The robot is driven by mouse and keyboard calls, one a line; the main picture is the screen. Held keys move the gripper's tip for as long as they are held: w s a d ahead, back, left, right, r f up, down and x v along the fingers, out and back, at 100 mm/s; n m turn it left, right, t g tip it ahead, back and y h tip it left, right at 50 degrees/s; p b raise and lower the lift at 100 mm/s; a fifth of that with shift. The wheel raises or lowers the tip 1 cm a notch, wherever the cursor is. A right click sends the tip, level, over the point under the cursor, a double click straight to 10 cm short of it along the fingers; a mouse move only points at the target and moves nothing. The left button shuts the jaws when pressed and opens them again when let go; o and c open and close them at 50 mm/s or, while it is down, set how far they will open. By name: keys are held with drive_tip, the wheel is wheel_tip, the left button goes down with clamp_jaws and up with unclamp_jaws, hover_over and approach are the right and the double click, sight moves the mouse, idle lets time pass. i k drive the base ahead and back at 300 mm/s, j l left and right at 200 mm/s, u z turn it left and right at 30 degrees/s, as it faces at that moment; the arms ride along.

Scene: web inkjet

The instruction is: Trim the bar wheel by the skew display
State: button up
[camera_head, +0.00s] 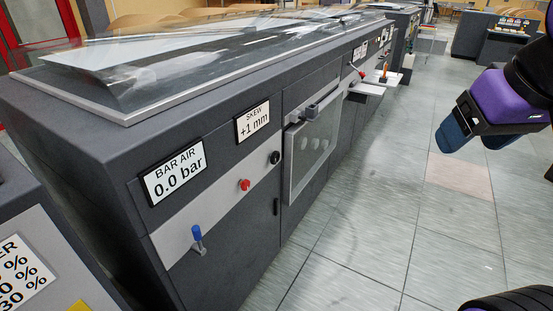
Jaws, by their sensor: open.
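The skew display (253,121) is a white plate on the front of the long dark grey machine and reads +1 mm. Below it and to its right is a small round black knob (274,158) on the light grey strip; it looks like the bar wheel, but its markings are too small to tell. My gripper (472,140) is at the right of the view, purple with dark blue fingers. It is open and empty, over the aisle floor, well apart from the knob and display.
A bar air display (174,171) reads 0.0 bar. A red button (244,184) and a blue-handled lever (197,238) sit left of the knob. A framed panel with a handle (311,140) juts out to its right. The tiled aisle (370,225) is clear.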

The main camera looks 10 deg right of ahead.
sight(275, 157)
drive_tip(key=l+u, duration=0.75)
drive_tip(key=l, duration=0.15)
